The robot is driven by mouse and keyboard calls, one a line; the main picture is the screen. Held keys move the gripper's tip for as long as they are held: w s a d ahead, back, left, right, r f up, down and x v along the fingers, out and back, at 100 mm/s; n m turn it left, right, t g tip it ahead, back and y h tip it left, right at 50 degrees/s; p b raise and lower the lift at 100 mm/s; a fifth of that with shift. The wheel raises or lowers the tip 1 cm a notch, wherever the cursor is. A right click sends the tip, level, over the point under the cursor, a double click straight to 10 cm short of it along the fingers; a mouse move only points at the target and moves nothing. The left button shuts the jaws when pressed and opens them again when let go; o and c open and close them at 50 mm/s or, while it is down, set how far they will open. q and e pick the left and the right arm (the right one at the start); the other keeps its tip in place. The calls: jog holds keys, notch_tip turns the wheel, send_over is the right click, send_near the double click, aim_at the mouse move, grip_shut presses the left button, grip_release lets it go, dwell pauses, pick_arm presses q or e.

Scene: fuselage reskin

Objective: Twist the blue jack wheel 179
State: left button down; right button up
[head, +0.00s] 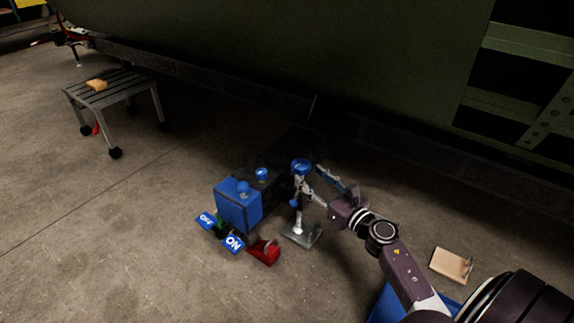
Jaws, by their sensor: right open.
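The blue jack wheel (302,165) sits on top of a slim grey jack (302,236) that stands upright on the floor with a flat metal foot. My right gripper (311,177) comes in from the lower right. It is open, with its fingers pointing up and left close to the wheel and the jack's upper post. I cannot tell whether a finger touches the wheel. The gripper partly overlaps the post below the wheel. My left gripper is not in view.
A blue box (238,208) with a blue knob stands left of the jack, beside blue ON/OFF signs (233,244) and a red object (264,252). The dark green fuselage (290,45) overhangs behind.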

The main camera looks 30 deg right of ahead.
jog(key=w, duration=0.3)
jog(key=w+b, duration=0.1)
jog(key=w, duration=0.3)
jog(key=w+b, duration=0.1)
jog(key=w, duration=0.3)
jog(key=shift+a, duration=0.25)
jog(key=shift+c, duration=0.4)
jog(key=shift+a+f, duration=0.1)
jog(key=c, duration=1.1)
jog(key=shift+f, duration=0.1)
grip_shut()
